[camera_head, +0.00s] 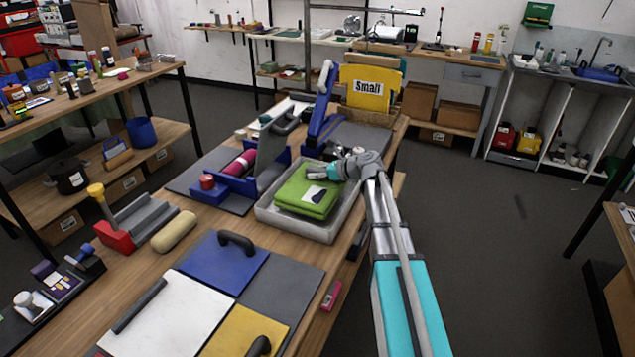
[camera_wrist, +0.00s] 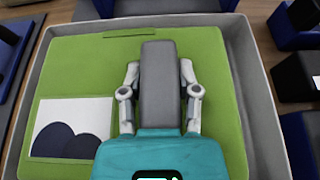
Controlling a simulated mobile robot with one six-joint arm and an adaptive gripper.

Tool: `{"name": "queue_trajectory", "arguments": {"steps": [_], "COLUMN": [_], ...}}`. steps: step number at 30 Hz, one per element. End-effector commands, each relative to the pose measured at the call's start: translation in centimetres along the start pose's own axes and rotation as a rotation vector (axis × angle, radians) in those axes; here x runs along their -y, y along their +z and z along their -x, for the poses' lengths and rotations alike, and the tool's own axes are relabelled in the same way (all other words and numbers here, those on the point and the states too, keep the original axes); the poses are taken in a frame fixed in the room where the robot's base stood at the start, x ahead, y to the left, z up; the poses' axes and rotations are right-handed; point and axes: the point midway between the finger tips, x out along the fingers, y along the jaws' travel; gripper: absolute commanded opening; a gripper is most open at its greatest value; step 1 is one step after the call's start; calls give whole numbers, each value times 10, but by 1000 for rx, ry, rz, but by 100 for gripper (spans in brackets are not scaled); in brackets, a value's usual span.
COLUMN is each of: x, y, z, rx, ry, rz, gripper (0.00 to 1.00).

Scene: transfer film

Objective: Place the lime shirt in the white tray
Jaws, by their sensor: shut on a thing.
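The folded lime shirt (camera_head: 295,192) lies flat inside the white tray (camera_head: 297,228), within its walls. In the wrist view the lime shirt (camera_wrist: 215,75) fills most of the tray (camera_wrist: 262,120), with a white and dark print at its lower left. My gripper (camera_head: 313,176) is over the shirt, reaching in from the right side. In the wrist view my gripper (camera_wrist: 161,48) lies flat along the shirt, its grey upper finger on top. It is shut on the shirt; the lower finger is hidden. Whether the shirt's underside touches the tray floor is hidden.
A blue holder with a magenta roll (camera_head: 240,163) stands left of the tray. A blue press (camera_head: 322,115) and a yellow "Small" bin (camera_head: 369,88) are behind. Blue, white and yellow boards (camera_head: 222,264) cover the near table. A tan roll (camera_head: 174,231) lies at left.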

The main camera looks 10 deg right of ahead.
Motion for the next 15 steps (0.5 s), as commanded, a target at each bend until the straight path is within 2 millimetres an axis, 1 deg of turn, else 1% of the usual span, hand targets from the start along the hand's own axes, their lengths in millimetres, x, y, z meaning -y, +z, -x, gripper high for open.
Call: {"name": "queue_trajectory", "arguments": {"steps": [5,10,15], "x": [8,6,6], "y": [-11,-25,-34], "z": [-9,-14,-17], "rx": [0,0,1], "ry": [0,0,-1], "rz": [0,-1,-1], "gripper": [0,0,0]}}
